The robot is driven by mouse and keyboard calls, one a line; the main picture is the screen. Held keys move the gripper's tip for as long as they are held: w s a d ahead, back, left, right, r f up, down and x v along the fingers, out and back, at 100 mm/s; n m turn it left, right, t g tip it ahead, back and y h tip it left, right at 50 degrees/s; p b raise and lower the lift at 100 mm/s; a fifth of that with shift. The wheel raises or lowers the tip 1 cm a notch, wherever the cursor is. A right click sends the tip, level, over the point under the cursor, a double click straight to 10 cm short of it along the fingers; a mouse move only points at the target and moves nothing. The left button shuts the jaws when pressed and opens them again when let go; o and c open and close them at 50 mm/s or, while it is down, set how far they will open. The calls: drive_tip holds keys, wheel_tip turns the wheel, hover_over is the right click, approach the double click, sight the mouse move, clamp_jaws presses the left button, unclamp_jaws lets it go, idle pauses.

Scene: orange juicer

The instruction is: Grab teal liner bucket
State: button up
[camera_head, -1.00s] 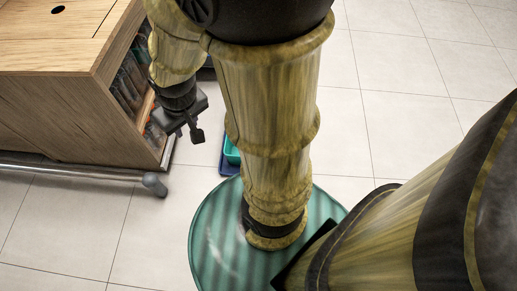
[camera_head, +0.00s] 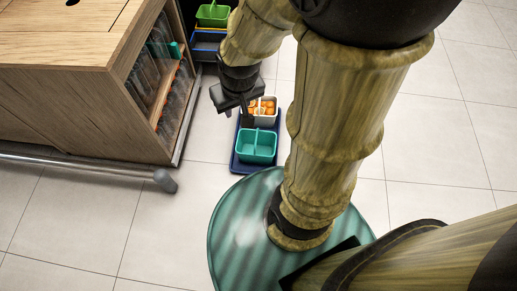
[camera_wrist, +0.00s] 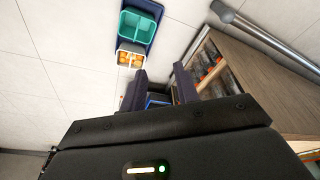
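The teal liner bucket (camera_head: 256,146), a two-part open container, sits at the near end of a dark blue tray (camera_head: 239,166) on the floor. It also shows in the wrist view (camera_wrist: 138,27), upper middle, and looks empty. My gripper (camera_head: 238,114) is in the air near the tray's far end, up and left of the bucket in the head view and apart from it. In the wrist view my gripper's two fingers (camera_wrist: 160,72) stand apart with nothing between them.
A white container of orange pieces (camera_head: 268,111) is beside the bucket on the tray. A green bin (camera_head: 213,15) in a blue crate (camera_head: 203,44) stands farther back. A wooden cart (camera_head: 90,95) with a metal rail (camera_head: 85,168) is left. Tiled floor lies open at right.

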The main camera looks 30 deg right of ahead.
drive_tip(key=w+d+f+m+g+y+b, duration=0.2)
drive_tip(key=d+f+m+b, duration=0.15)
drive_tip(key=d+f, duration=0.5)
drive_tip(key=w+d+f+m+g+y+b, duration=0.1)
drive_tip(key=w+d+f+m+g+b, duration=0.3)
drive_tip(key=f, duration=0.7)
drive_tip(key=s+d+f+m+t+y+b, duration=0.1)
drive_tip(key=d+f+m+t, duration=0.3)
drive_tip(key=f, duration=0.5)
drive_tip(key=s+d+f+m+t+y+b, duration=0.2)
drive_tip(key=s+d+f+m+t+y, duration=0.1)
drive_tip(key=f+m, duration=0.4)
drive_tip(key=s+d+f+m+t+y+b, duration=0.1)
drive_tip(key=s+d+f+m+t+y, duration=0.2)
drive_tip(key=f, duration=1)
drive_tip(key=d+m+t, duration=0.1)
drive_tip(key=d+m, duration=0.1)
drive_tip(key=m, duration=0.1)
drive_tip(key=shift+d+t+y, duration=0.25)
drive_tip(key=shift+t+y, duration=0.05)
drive_tip(key=shift+y, duration=0.1)
drive_tip(key=shift+f, duration=0.1)
drive_tip(key=shift+b+x, duration=2.45)
drive_tip(key=shift+x, duration=3.25)
